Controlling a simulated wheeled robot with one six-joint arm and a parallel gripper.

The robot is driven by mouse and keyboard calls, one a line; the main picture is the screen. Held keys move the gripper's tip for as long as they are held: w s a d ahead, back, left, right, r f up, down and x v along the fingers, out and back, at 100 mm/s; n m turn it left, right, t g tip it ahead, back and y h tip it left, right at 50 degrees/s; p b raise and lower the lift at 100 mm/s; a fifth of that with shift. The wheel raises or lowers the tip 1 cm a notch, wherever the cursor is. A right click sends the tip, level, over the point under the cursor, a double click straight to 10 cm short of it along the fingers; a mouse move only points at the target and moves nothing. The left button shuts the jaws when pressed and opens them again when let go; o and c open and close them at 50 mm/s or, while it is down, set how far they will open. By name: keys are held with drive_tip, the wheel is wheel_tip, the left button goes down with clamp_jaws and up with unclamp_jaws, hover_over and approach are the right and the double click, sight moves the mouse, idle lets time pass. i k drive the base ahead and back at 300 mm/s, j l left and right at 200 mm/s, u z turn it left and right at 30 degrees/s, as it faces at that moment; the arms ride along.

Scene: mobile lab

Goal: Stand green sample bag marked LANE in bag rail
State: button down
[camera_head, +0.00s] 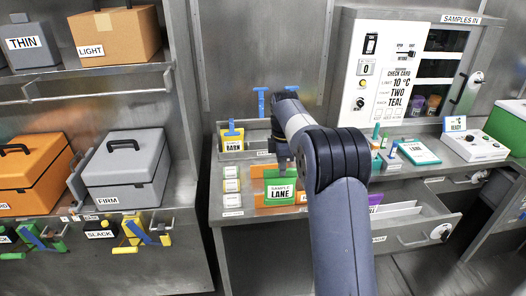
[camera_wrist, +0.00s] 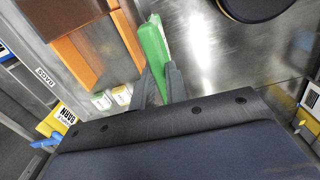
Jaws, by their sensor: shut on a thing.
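The green sample bag (camera_head: 280,190) carries a white label reading SAMPLE LANE and is upright on the left part of the bench. In the wrist view the green bag (camera_wrist: 153,42) shows edge-on between the fingers. My gripper (camera_wrist: 160,78) is shut on it; in the head view my arm partly hides the gripper. Orange panels (camera_head: 258,172) stand behind and beside the bag, and in the wrist view an orange panel (camera_wrist: 76,60) is left of it, apart from it. Whether these panels are the bag rail, and whether the bag touches the bench, I cannot tell.
A yellow bag marked BARN (camera_head: 232,138) stands in a grey tray at the back left. Small labelled blocks (camera_head: 231,186) line the bench's left edge. An open drawer (camera_head: 405,215) is right of my arm.

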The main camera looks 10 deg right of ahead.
sight(263, 153)
drive_tip(key=i, duration=1.4)
